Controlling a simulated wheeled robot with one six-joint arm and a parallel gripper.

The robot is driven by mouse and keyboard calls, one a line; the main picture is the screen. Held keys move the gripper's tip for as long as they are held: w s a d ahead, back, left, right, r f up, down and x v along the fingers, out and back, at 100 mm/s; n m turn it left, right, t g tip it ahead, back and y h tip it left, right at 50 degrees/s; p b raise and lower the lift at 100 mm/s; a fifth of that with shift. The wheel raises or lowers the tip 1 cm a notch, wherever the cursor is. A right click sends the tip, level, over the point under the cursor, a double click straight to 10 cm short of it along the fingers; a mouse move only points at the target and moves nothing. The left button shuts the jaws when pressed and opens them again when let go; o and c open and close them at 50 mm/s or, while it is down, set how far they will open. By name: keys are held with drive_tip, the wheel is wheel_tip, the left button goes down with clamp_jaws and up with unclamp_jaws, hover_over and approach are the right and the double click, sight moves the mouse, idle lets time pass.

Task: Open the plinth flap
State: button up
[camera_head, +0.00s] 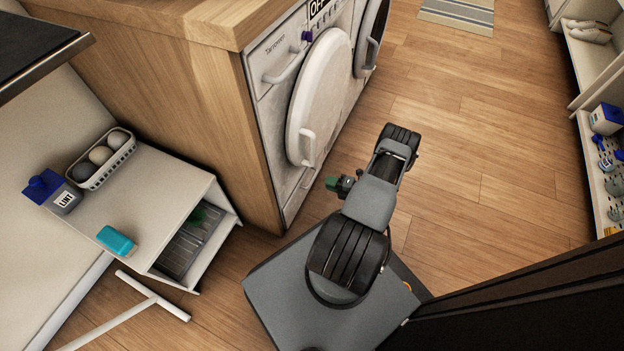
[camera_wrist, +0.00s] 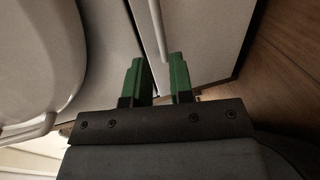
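The white washing machine (camera_head: 268,105) stands in the wooden counter, its round door (camera_head: 318,95) shut. In the wrist view, a pale low panel (camera_wrist: 205,40) beside the floor looks like the plinth flap; it appears shut. A slim pale bar handle (camera_wrist: 159,28) runs along its edge. My gripper (camera_wrist: 158,80) has two green fingers apart, with nothing seen between them. The handle lies ahead, roughly in line with the gap; I cannot tell whether the fingers touch it.
The round door's handle (camera_wrist: 30,128) is left of my fingers in the wrist view. A white low cabinet (camera_head: 190,235) holds a basket (camera_head: 103,160), a lint box (camera_head: 52,192) and a teal item (camera_head: 116,241). Wooden floor (camera_head: 490,150) is clear to the right, before the shelving (camera_head: 590,80).

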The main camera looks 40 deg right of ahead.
sight(313, 178)
drive_tip(key=b+x, duration=0.1)
drive_tip(key=x, duration=0.7)
drive_tip(key=shift+b, duration=0.4)
drive_tip(key=shift+c, duration=0.4)
clamp_jaws()
